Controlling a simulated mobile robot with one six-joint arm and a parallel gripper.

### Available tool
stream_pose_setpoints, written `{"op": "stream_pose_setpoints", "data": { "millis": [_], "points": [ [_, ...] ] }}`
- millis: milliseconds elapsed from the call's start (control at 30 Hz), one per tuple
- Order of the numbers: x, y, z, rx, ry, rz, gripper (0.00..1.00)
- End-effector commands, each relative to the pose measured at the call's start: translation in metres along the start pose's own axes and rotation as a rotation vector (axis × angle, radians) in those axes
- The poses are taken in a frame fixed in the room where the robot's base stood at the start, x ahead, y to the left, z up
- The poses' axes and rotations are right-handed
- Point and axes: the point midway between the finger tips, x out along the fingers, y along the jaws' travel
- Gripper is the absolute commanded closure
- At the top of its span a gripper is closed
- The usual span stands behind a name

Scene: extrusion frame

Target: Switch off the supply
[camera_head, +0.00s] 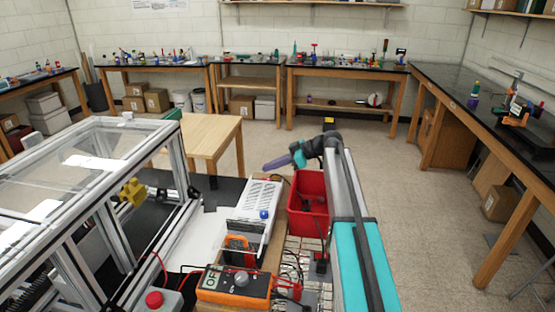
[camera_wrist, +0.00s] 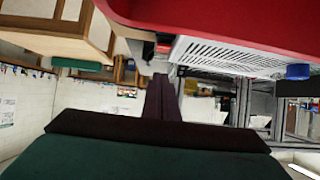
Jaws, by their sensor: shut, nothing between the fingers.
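The supply (camera_head: 262,197) is a white box with a vented top and a blue knob (camera_head: 264,214) at its near end, standing beside the red bin. In the wrist view its slotted white face (camera_wrist: 225,55) shows at upper right, with the blue knob (camera_wrist: 298,71) at the right edge. A small red and black part (camera_wrist: 163,48) shows by its far end; I cannot tell whether it is a switch. My gripper (camera_head: 268,166) is shut and empty, pointing left, and appears above and beyond the supply's far end. Its dark fingers (camera_wrist: 162,88) also show in the wrist view, apart from the supply.
A red bin (camera_head: 322,212) stands right of the supply under my arm. An orange multimeter (camera_head: 234,286) with leads and a red button (camera_head: 154,299) are in front. A clear-topped extrusion frame (camera_head: 100,142) fills the left.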

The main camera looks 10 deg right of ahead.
Motion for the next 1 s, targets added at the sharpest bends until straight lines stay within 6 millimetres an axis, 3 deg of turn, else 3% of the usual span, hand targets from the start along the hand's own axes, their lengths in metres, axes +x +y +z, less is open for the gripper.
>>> {"op": "stream_pose_setpoints", "data": {
  "millis": [400,1000],
  "points": [
    [0.005,0.000,0.032,0.002,0.000,0.001,1.00],
    [0.013,-0.002,0.034,-0.003,0.011,-0.005,1.00]
  ]
}}
